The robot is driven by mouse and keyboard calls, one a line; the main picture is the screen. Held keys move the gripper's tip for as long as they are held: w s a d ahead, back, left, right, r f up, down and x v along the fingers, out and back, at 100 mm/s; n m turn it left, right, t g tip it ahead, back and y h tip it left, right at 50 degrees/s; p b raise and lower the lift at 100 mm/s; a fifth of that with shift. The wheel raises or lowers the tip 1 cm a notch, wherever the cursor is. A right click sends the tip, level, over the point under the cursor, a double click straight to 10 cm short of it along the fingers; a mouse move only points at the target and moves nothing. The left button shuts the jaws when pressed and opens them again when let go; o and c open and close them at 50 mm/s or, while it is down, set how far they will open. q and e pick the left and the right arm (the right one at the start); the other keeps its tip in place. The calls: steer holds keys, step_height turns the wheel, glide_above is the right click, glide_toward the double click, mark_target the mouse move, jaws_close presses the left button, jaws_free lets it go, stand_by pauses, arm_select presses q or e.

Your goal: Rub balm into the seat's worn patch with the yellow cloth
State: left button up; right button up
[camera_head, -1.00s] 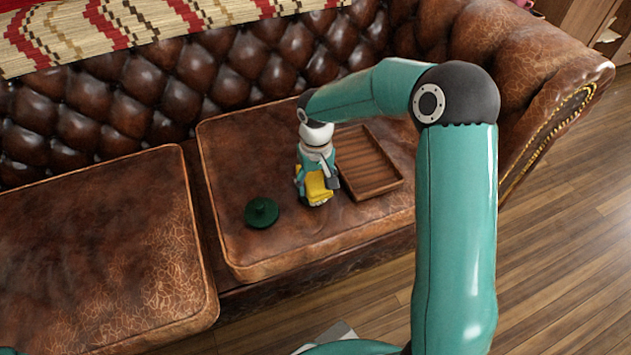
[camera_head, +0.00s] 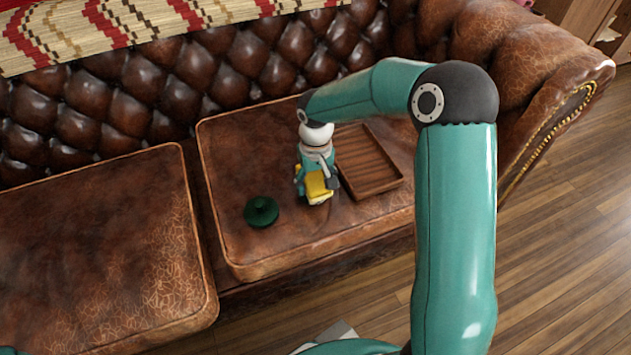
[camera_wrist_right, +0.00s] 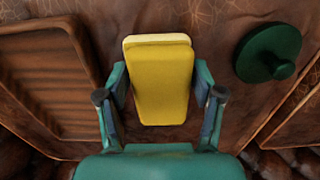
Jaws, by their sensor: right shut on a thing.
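The yellow cloth (camera_head: 316,184) is a folded pad with a paler layer along one edge. My right gripper (camera_head: 319,190) is shut on it, over the right seat cushion (camera_head: 239,152). In the right wrist view the cloth (camera_wrist_right: 160,82) sits between the two fingers of the gripper (camera_wrist_right: 160,95). Whether the cloth touches the leather cannot be told. A dark green round lid-like thing with a knob (camera_head: 261,211) lies on the cushion, left of the gripper. The leather shows pale crackled wear near the cushions' front edges. My left gripper is not in view.
A shallow wooden tray (camera_head: 398,182) lies on the right cushion, just right of my gripper. The left cushion (camera_head: 92,238) is bare. The tufted backrest (camera_head: 150,95) rises behind, and the sofa's rolled arm (camera_head: 545,65) stands at the right.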

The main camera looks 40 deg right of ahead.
mark_target(315, 181)
stand_by(0.4)
steer(key=shift+r+p, duration=2.8)
steer(key=shift+r, duration=0.7)
steer(key=shift+a, duration=0.15)
steer(key=w+a+r+n, duration=0.1)
steer(key=w+a+r, duration=0.1)
steer(key=a, duration=0.4)
steer(key=w+a+r+n, duration=0.1)
steer(key=a+r+n, duration=0.1)
steer(key=a, duration=0.3)
step_height(315, 181, up, 19)
steer(key=s+p, duration=0.2)
steer(key=p, duration=2.5)
steer(key=shift+s+f, duration=0.15)
steer(key=shift+s, duration=0.1)
